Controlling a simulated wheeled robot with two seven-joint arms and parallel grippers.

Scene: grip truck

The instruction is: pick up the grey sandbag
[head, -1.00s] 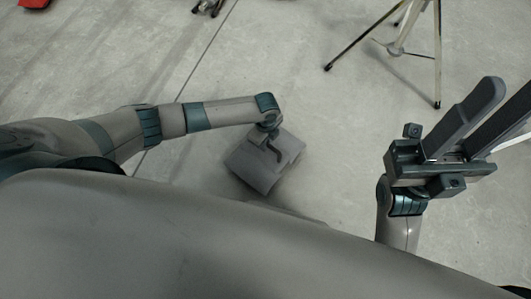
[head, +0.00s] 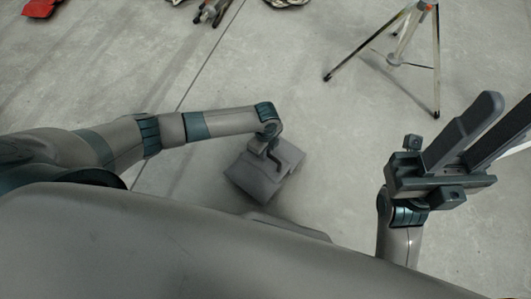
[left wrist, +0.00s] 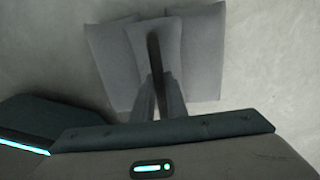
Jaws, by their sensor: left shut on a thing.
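The grey sandbag (head: 252,181) hangs or rests below my left gripper (head: 274,160) near the middle of the head view. Its two side lobes and a middle part with a dark strap show in the left wrist view (left wrist: 200,50). The left gripper, also in the left wrist view (left wrist: 158,98), is shut on the sandbag at its strap. I cannot tell for sure whether the bag is clear of the floor. My right gripper (head: 504,112) is at the right, empty, with its two long fingers apart.
A tripod stand (head: 394,57) stands on the concrete floor at the upper right. A red item (head: 40,8), a small clamp-like item (head: 212,13) and a pale bundle (head: 285,2) lie along the top edge. The floor between them and the sandbag is clear.

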